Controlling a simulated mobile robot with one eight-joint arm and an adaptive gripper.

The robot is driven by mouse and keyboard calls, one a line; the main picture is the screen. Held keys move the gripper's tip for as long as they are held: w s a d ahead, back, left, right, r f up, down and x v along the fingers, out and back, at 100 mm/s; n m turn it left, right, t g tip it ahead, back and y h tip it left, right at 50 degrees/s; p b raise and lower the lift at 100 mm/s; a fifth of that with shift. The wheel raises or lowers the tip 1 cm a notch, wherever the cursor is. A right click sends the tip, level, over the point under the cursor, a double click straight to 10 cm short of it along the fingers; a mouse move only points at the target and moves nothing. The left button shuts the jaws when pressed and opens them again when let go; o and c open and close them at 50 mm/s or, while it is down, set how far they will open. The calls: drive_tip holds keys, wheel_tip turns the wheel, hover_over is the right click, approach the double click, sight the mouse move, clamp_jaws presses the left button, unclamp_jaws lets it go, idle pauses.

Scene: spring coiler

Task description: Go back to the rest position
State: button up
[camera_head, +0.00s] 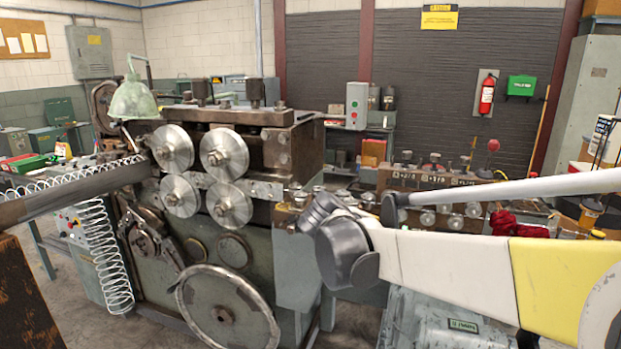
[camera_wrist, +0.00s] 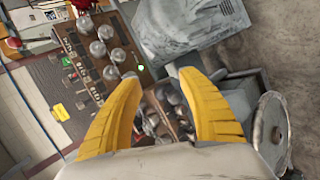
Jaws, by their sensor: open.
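My gripper (camera_wrist: 155,78) shows in the wrist view with two yellow fingers spread apart and nothing between them. In the head view my white and yellow arm reaches in from the right, in front of the spring coiler (camera_head: 265,235). The gripper's fingertips are hidden there behind my own dark wrist joint. I cannot tell the exact distance from the fingers to the machine.
The coiler's large handwheel (camera_head: 225,312) stands low in front. A metal spring (camera_head: 105,255) hangs at the left below a horizontal bar (camera_head: 75,190). A panel with levers and knobs (camera_head: 425,180) stands behind my arm. A grey box (camera_head: 440,322) lies below it.

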drive_tip(key=s+d+f+m+y, duration=0.1)
drive_tip(key=s+f+m+y, duration=0.1)
drive_tip(key=s, duration=0.7)
drive_tip(key=s+d+f+m+y, duration=0.1)
drive_tip(key=s+f+m+y, duration=0.1)
drive_tip(key=s, duration=0.8)
drive_tip(key=s+d+f+m+y, duration=0.1)
drive_tip(key=s+f+m+y, duration=0.2)
drive_tip(key=s, duration=0.7)
drive_tip(key=shift+s+d+f+m+g, duration=0.2)
drive_tip(key=shift+d+f+m+g, duration=0.15)
drive_tip(key=shift+m, duration=0.65)
drive_tip(key=shift+a, duration=0.1)
